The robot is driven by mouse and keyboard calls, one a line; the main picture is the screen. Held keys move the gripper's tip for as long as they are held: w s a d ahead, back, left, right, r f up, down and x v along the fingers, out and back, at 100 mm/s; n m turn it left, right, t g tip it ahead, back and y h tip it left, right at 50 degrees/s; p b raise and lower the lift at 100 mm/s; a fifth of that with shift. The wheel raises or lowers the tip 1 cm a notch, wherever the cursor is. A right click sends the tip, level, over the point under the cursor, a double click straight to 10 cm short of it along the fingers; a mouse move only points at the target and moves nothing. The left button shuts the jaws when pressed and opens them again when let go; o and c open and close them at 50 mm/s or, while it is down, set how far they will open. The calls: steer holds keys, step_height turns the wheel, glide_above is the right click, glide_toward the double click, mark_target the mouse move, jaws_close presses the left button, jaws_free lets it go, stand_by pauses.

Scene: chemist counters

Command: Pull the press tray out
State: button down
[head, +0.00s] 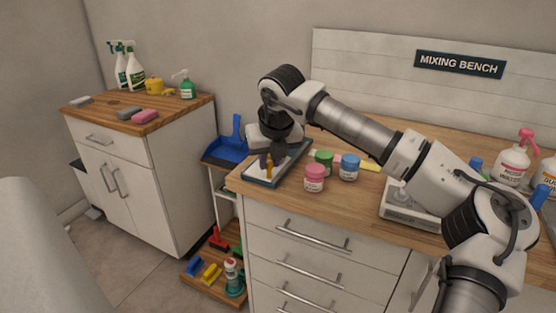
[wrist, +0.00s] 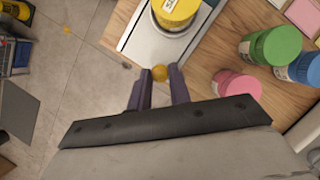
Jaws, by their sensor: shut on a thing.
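The press tray (head: 258,181) is a flat pale tray with a dark rim at the left front corner of the mixing bench; it also shows in the wrist view (wrist: 147,46). A yellow jar with a pale label (wrist: 174,14) stands on it in the wrist view. My gripper (head: 267,171) is over the tray's near end. My arm hides part of the tray in the head view.
Pink (head: 314,178), green (head: 324,158) and blue (head: 349,167) jars stand close right of the tray. A scale (head: 402,208) is farther right. Drawers with bar handles (head: 312,236) are below. A low shelf with a blue dustpan (head: 230,147) stands between the bench and the left cabinet (head: 150,178).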

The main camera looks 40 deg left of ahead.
steer(key=shift+s, duration=0.2)
steer(key=c, duration=1.3)
jaws_free()
steer(key=shift+s, duration=0.1)
steer(key=shift+d+r, duration=0.2)
steer(key=shift+r, duration=0.35)
steer(key=v, duration=1.2)
steer(key=shift+r+b, duration=0.35)
steer(key=shift+b, duration=0.1)
steer(key=shift+s, duration=0.1)
